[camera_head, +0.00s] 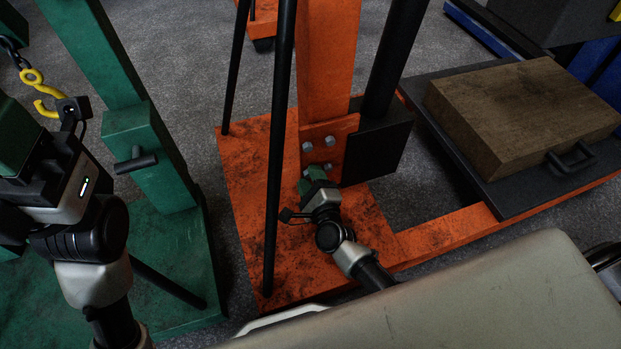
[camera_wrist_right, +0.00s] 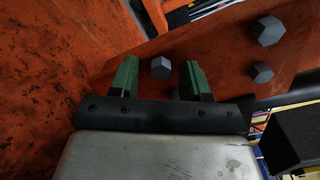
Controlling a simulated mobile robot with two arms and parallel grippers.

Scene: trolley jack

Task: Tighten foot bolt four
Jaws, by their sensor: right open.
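Grey hex bolts sit in the orange foot plate at the base of the orange post; the upper left bolt (camera_head: 307,146), upper right bolt (camera_head: 330,142) and lower right bolt (camera_head: 328,167) show in the head view. My right gripper (camera_head: 314,178) is at the plate's lower left, hiding that corner. In the right wrist view its green fingers (camera_wrist_right: 157,76) are open, with one bolt head (camera_wrist_right: 160,67) between them and gaps on both sides. Two other bolts (camera_wrist_right: 269,30) (camera_wrist_right: 262,73) lie to the right. No bolt number is readable. My left gripper (camera_head: 18,140) is at the left edge; its fingertips are unclear.
A black rod (camera_head: 280,130) stands left of my right gripper. A black block (camera_head: 377,144) adjoins the plate on the right. A green stand (camera_head: 150,155) with a handle is at left, a yellow hook (camera_head: 40,88) beside it. A wooden block (camera_head: 525,110) lies on a dark platform.

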